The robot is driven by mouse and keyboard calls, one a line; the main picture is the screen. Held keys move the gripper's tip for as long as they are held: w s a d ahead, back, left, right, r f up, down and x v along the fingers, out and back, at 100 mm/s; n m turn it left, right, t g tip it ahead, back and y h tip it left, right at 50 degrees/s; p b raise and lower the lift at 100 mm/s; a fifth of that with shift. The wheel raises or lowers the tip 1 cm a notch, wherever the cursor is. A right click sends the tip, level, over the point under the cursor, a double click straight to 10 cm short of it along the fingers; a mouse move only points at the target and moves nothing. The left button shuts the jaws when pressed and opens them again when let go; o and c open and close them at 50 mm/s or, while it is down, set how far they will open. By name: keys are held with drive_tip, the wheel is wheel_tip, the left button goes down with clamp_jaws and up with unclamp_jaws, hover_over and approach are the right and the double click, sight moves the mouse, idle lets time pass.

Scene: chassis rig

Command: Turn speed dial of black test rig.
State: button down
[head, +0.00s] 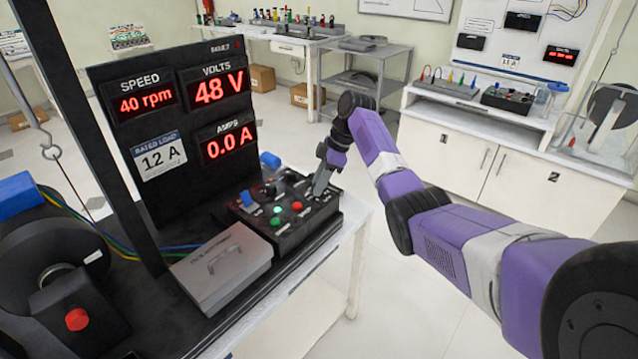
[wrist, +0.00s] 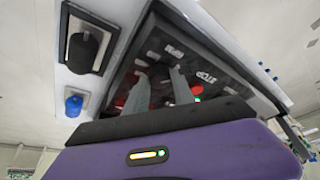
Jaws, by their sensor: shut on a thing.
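The black test rig (head: 108,73) stands on a bench, its display showing 40 rpm, 48 V and 0.0 A. Its black control box (head: 318,217) has knobs, a green button (head: 276,222) and a red button (head: 297,206). My gripper (head: 322,184) reaches down to the right end of the box. In the wrist view the grey fingers of my gripper (wrist: 160,74) meet the panel beside the RPM and STOP labels. They are shut on the speed dial, which is mostly hidden between them.
A grey lidded case (head: 220,265) lies in front of the control box. A motor with a red button (head: 77,319) is at the left. A metal cart (head: 370,70) and a white cabinet (head: 470,150) stand behind. The floor right of the bench is clear.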

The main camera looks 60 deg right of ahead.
sight(329, 192)
drive_tip(key=c, duration=1.1)
unclamp_jaws()
drive_tip(key=shift+r, duration=0.1)
drive_tip(key=v, duration=0.7)
drive_tip(key=shift+s+d+r+b, duration=0.1)
drive_tip(key=shift+r+b, duration=0.2)
drive_tip(key=shift+b, duration=0.1)
